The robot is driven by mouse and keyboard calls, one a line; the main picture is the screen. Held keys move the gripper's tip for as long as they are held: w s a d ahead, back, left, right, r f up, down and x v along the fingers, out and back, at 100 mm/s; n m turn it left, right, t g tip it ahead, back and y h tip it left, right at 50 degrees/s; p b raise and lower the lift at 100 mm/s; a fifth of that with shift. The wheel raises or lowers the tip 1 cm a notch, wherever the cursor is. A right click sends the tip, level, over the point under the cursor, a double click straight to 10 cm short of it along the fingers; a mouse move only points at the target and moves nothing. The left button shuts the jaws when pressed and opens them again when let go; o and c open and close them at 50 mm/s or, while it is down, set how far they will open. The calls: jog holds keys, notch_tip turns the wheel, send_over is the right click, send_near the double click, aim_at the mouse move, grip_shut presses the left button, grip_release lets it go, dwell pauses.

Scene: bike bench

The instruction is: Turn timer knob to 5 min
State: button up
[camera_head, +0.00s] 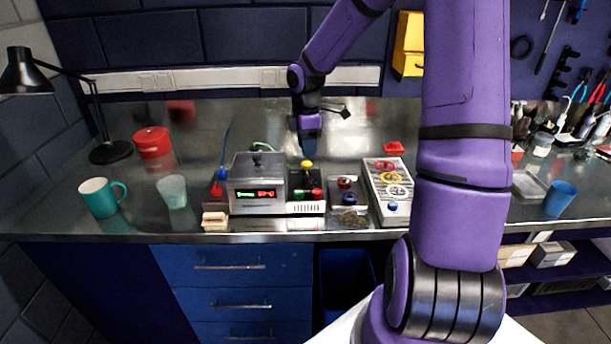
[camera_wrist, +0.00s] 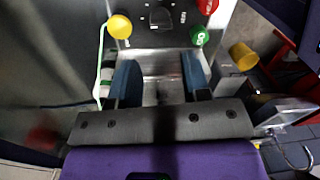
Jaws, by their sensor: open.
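In the head view my gripper is behind the button box (camera_head: 308,207); the knob cannot be made out there.
A grey box with a lit display (camera_head: 257,208) stands left of the button box. A teal mug (camera_head: 99,198) and a clear cup (camera_head: 172,190) are at left. The back bench is mostly clear.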

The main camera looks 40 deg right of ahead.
aim_at(307, 175)
jog(key=f, duration=1)
jog(key=shift+s+a, duration=0.15)
jog(key=shift+s, duration=0.1)
jog(key=shift+r, duration=0.1)
jog(key=c, duration=0.6)
